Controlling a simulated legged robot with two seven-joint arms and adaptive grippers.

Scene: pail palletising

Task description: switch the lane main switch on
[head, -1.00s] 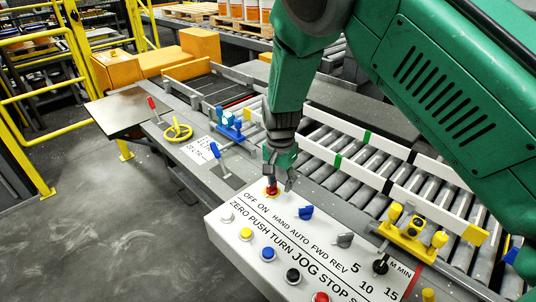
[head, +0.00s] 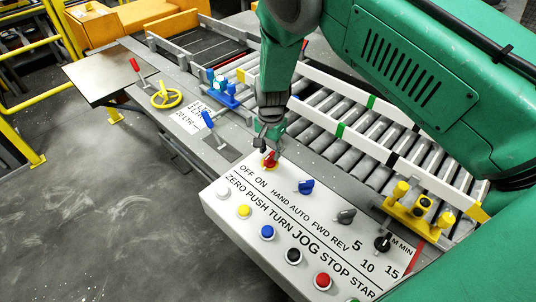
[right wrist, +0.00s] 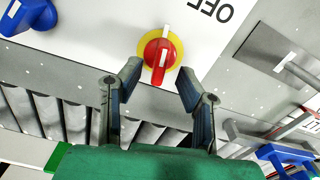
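The lane main switch is a red rotary knob (head: 269,159) on a yellow ring, at the far left corner of the white control panel (head: 330,234), above the "OFF ON" lettering. My right gripper (head: 270,146) is just over the knob, pointing down at it. In the right wrist view the knob (right wrist: 160,56) lies between and just beyond the two spread fingertips (right wrist: 158,70), with a visible gap on each side. The gripper is open and empty. The knob's raised grip runs nearly upright in that view. My left gripper is not in view.
A blue selector (head: 305,187), a grey selector (head: 346,216) and a black knob (head: 383,242) share the panel, with a row of push buttons in front. A blue-handled lever (head: 208,119) and yellow handwheel (head: 166,96) stand left. A roller conveyor (head: 340,135) runs behind.

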